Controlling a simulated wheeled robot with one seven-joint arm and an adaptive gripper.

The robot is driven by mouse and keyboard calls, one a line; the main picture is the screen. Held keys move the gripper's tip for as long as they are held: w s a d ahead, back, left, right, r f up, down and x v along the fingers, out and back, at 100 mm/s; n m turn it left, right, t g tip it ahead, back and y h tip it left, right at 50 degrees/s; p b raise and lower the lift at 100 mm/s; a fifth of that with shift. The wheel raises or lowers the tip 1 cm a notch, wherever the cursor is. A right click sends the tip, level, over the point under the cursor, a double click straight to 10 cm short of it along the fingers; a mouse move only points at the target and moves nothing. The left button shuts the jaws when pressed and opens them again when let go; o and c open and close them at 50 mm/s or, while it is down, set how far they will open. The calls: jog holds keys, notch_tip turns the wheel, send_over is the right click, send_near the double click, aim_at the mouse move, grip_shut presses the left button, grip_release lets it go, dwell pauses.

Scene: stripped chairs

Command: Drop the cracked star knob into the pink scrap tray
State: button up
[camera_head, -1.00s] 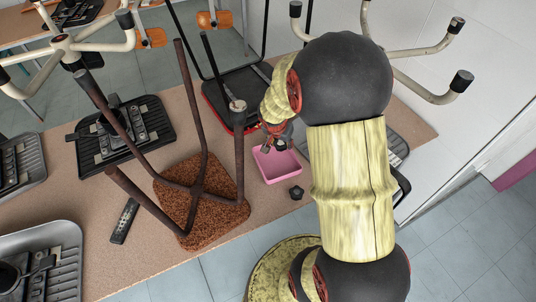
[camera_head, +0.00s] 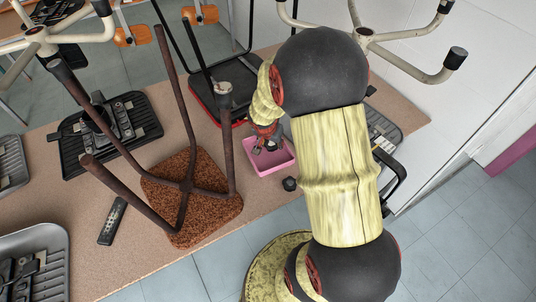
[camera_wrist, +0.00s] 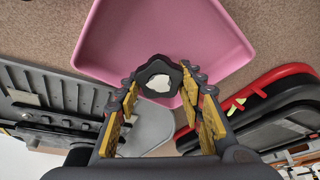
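The pink scrap tray (camera_head: 272,168) stands on the table at the middle of the head view, and it fills the upper part of the wrist view (camera_wrist: 165,35). My gripper (camera_wrist: 161,88) is above the tray's near part. Its fingers are closed around a dark star knob (camera_wrist: 147,74) with a pale middle, held at the fingertips. I cannot make out a crack. In the head view my gripper (camera_head: 265,146) is over the tray, and the held knob is hard to see there. Another dark knob (camera_head: 290,184) lies on the table in front of the tray.
An upturned stool with a brown speckled seat (camera_head: 195,205) stands left of the tray, its legs sticking up near my arm. A red-edged black seat (camera_head: 205,98) is behind. A black remote-like object (camera_head: 112,221) and grey and black chair shells (camera_head: 105,130) lie around.

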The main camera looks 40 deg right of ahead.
aim_at(269, 158)
jog(key=o, duration=0.5)
jog(key=shift+r, duration=0.1)
jog(key=v, duration=1.2)
